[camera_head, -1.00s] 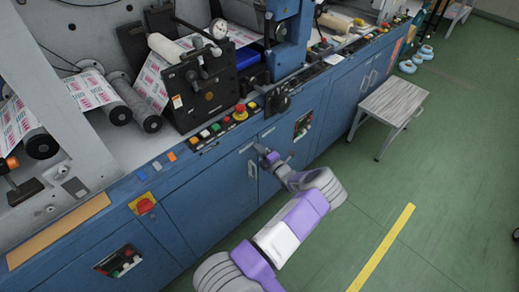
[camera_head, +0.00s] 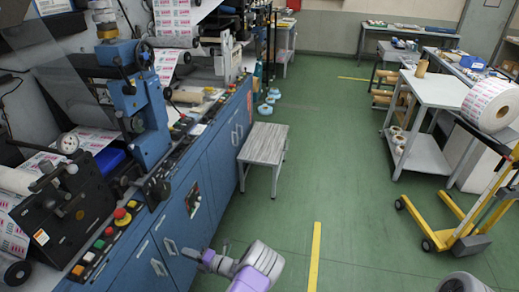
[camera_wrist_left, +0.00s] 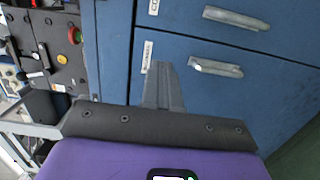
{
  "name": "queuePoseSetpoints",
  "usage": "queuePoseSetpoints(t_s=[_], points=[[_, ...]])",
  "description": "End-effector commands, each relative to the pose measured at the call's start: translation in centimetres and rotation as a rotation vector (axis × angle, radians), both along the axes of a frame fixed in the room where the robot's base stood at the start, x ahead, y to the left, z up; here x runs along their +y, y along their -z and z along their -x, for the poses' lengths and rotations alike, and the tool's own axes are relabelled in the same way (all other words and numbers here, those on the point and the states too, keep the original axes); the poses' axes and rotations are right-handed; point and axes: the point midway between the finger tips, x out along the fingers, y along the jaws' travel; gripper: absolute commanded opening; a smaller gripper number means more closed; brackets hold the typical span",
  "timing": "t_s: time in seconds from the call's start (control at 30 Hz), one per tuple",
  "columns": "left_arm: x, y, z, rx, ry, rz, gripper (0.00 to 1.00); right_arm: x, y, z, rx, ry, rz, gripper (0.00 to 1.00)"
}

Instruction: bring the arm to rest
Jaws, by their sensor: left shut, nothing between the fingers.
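My left gripper (camera_head: 188,252) shows at the bottom of the head view, with its purple and grey arm behind it. It is in front of the blue cabinet doors (camera_head: 172,222) of the rewinder. In the left wrist view its grey fingers (camera_wrist_left: 163,86) are together and hold nothing. Two metal door handles (camera_wrist_left: 216,68) show just beyond them; whether the fingertips touch the door cannot be told. A grey rounded part of me shows at the lower right of the head view; my right gripper is not in view.
The rewinder with its control buttons (camera_head: 122,214) fills the left. A grey step stool (camera_head: 263,145) stands beside it. A yellow lifter (camera_head: 470,215) with a printed roll (camera_head: 490,105) and a white table (camera_head: 432,92) are at right. Green floor between is clear.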

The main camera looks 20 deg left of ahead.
Motion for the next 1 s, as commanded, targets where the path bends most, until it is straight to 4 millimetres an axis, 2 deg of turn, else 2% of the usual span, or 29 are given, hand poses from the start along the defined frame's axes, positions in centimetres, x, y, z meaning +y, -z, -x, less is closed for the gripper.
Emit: queuePoseSetpoints(t_s=[0.07,0.17,0.27,0.37,0.4,0.47,0.5,0.57,0.63,0.7,0.8,0.9,0.97,1.0], points=[[0.0,0.2,0.2,-0.004,-0.006,0.008,0.0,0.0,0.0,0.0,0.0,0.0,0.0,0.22],[0.2,1.4,1.9,-0.045,-0.059,0.073,0.0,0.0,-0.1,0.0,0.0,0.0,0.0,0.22],[-0.3,4.3,5.8,-0.153,-0.196,0.218,0.0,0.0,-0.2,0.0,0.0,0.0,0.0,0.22],[-2.8,8.3,11.3,-0.338,-0.433,0.406,0.0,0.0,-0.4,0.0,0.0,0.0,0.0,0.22],[-4.5,9.7,13.5,-0.43,-0.55,0.477,0.0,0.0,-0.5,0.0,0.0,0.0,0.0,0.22],[-7.6,11.5,16.4,-0.573,-0.742,0.563,0.0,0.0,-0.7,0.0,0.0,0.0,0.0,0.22],[-10.1,12.4,18.0,-0.675,-0.882,0.606,0.0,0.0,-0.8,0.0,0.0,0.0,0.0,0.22],[-14.2,13.2,20.0,-0.837,-1.112,0.649,0.0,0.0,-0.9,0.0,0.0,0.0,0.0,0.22],[-19.4,13.3,21.4,-1.04,-1.411,0.649,0.0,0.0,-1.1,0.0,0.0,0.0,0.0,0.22],[-24.2,12.5,21.7,-1.239,-1.72,0.587,0.0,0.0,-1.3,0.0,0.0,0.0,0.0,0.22],[-29.2,10.3,20.9,-1.491,-2.12,0.404,0.0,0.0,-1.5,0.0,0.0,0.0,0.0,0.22],[-31.9,8.1,19.9,-1.676,-2.421,0.166,0.0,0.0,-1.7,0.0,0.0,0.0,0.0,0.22],[-32.7,7.0,19.3,-1.757,-2.549,0.03,0.0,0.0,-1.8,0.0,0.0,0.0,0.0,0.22],[-33.0,6.4,19.1,1.763,2.563,0.048,0.0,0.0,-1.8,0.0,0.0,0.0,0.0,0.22]])
